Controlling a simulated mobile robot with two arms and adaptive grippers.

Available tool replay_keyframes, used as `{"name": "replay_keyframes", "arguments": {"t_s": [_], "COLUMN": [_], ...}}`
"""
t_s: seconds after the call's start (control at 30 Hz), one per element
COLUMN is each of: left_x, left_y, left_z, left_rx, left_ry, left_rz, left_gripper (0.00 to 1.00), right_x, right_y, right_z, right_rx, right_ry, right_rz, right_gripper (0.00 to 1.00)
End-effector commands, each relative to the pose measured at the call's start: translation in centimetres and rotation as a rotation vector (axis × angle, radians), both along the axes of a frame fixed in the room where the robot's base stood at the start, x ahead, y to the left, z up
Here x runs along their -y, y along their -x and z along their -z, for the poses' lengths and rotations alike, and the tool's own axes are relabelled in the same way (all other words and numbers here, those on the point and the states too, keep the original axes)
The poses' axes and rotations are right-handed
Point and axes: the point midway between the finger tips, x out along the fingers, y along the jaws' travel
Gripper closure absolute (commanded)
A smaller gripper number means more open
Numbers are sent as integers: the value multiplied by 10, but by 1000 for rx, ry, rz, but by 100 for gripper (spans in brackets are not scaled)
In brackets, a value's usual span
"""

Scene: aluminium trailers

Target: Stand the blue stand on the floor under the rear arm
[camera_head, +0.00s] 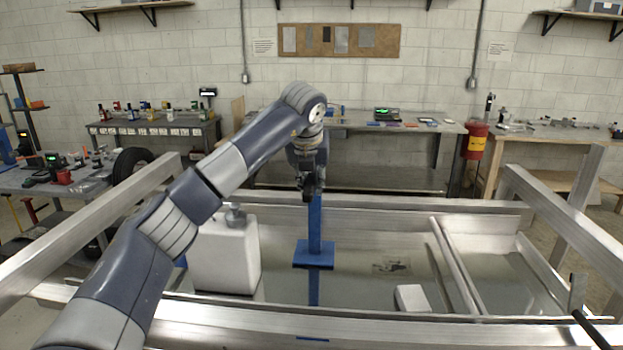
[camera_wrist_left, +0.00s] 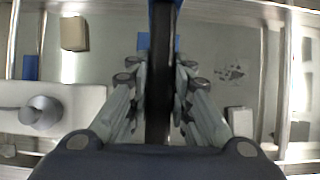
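The blue stand (camera_head: 314,226) has an upright post on a square base plate (camera_head: 313,258). It stands upright inside the aluminium frame in the head view. My left gripper (camera_head: 308,190) is at the top of the post. In the left wrist view its fingers (camera_wrist_left: 160,82) press from both sides on the shaded post, and part of the blue base (camera_wrist_left: 144,41) shows beyond them. A narrow blue strip below the base looks like a reflection in the shiny floor (camera_head: 355,288). I cannot tell whether the base touches the floor. I cannot tell which bar is the rear arm.
A white container (camera_head: 224,258) with a grey cap stands left of the stand. A small white block (camera_head: 411,298) lies to its right front. Aluminium rails (camera_head: 454,265) enclose the area. Workbenches (camera_head: 350,122) line the back wall. Floor between stand and right rail is mostly clear.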

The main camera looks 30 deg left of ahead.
Motion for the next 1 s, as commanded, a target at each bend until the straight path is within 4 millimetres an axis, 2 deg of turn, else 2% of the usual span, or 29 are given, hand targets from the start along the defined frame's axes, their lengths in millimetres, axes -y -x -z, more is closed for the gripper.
{"name": "replay_keyframes", "arguments": {"t_s": [0.03,0.07,0.4,0.53,1.0], "left_x": [0,0,0,3,23], "left_y": [0,0,0,5,47], "left_z": [2,2,0,-8,-87], "left_rx": [-4,-5,-1,1,2], "left_ry": [0,0,-1,0,-1], "left_rz": [-1,0,0,1,1], "left_gripper": [67,60,60,60,60], "right_x": [-1,-2,-7,-7,-4], "right_y": [0,-1,-1,-1,-1], "right_z": [0,0,1,6,34], "right_rx": [1,1,1,1,2], "right_ry": [-1,-2,-9,-9,-5], "right_rz": [0,1,0,0,-1], "right_gripper": [60,60,60,60,60]}}
